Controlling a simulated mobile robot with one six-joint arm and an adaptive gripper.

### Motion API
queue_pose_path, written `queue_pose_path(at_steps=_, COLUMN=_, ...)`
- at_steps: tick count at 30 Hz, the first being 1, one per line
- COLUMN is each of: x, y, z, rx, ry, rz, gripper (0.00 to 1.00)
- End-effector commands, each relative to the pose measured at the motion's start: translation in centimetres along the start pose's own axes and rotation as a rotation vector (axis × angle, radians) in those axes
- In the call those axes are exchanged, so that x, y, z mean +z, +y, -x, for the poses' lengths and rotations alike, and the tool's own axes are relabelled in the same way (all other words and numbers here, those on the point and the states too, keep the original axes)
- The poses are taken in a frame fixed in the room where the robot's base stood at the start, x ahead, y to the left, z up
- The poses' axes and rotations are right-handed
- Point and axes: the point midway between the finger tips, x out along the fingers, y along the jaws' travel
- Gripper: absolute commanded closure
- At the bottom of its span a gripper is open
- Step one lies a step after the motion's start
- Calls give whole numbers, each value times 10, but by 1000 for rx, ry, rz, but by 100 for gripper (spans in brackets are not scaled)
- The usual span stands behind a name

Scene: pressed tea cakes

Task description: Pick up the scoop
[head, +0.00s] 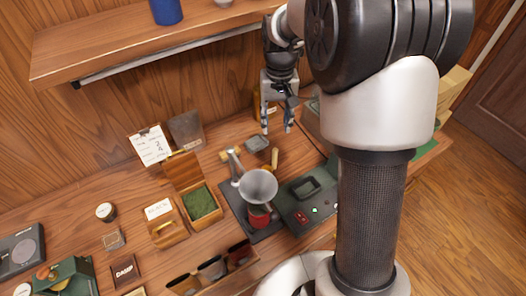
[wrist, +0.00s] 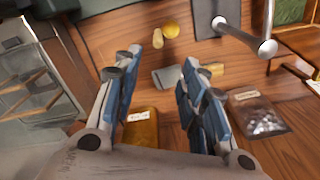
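The scoop lies on the wooden table, its grey metal pan (head: 257,143) in the head view just below and left of my gripper (head: 277,130). A short wooden piece (head: 225,155) to its left looks like its handle. In the wrist view the grey pan of the scoop (wrist: 167,77) shows between the fingers of my gripper (wrist: 160,72), and its pale wooden handle (wrist: 213,70) shows beyond the right finger, which hides part of the scoop. My gripper is open and empty, pointing down, and appears to be above the table, apart from the scoop.
A metal post (head: 235,163) and funnel (head: 258,186) stand close to the scoop. A wooden-handled tool (head: 275,158) lies nearby. A dark scale-like device (head: 305,190) sits right. An amber packet (wrist: 141,127) and a clear bag (wrist: 257,113) flank the fingers. A shelf (head: 140,40) hangs above.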

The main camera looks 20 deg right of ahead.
Motion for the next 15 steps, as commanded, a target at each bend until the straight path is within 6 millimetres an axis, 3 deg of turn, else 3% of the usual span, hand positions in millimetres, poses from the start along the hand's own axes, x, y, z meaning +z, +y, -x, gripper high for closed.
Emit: queue_pose_path(at_steps=15, x=1, y=0, z=-103, rx=0, ry=-4, rz=0, gripper=61)
